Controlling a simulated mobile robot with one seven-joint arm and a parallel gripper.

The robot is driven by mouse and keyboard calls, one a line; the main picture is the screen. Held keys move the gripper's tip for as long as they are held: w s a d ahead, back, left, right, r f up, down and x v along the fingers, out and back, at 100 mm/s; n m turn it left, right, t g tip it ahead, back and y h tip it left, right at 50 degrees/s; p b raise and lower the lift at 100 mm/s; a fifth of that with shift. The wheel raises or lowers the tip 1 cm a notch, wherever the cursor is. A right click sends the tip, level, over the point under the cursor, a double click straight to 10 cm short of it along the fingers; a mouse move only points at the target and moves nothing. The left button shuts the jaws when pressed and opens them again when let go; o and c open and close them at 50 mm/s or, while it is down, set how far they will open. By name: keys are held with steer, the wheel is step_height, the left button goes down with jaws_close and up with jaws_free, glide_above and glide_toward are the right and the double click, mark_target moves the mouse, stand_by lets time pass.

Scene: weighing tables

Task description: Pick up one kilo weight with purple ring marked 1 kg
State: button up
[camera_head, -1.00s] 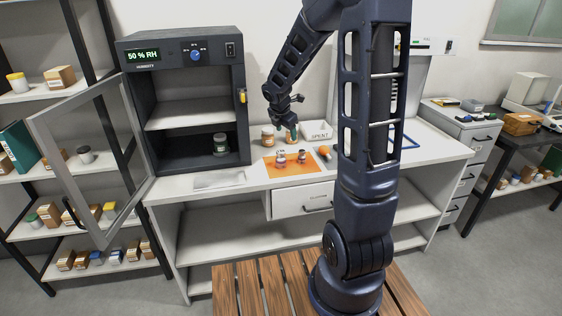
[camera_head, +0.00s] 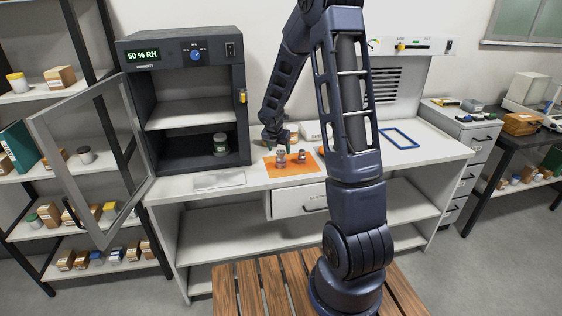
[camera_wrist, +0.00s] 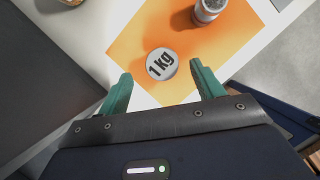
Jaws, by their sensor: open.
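The weight marked 1 kg (camera_wrist: 161,64) stands on an orange mat (camera_wrist: 135,45), its round, labelled top facing the wrist camera. Its purple ring is not clear in the wrist view. My gripper (camera_wrist: 160,72) is open, with one green finger on each side of the weight's top in the picture; I cannot tell whether they touch it. A second, metal weight (camera_wrist: 208,10) stands on the mat at the top of the wrist view. In the head view two small weights show on the mat (camera_head: 272,172); my gripper (camera_head: 278,144) is low over the left one.
A dark humidity cabinet (camera_head: 137,36) stands left of the mat, its glass door (camera_head: 85,150) swung open. A grey flat plate (camera_head: 219,179) lies on the worktop in front of it. A blue frame (camera_head: 398,139) lies farther right. The worktop right of my arm is mostly clear.

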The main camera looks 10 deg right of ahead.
mark_target(281, 151)
steer(key=shift+d+x, duration=0.15)
steer(key=shift+x, duration=1.15)
steer(key=shift+d+x, duration=0.15)
steer(key=shift+x, duration=1.2)
steer(key=shift+w+r, duration=0.15)
jaws_close()
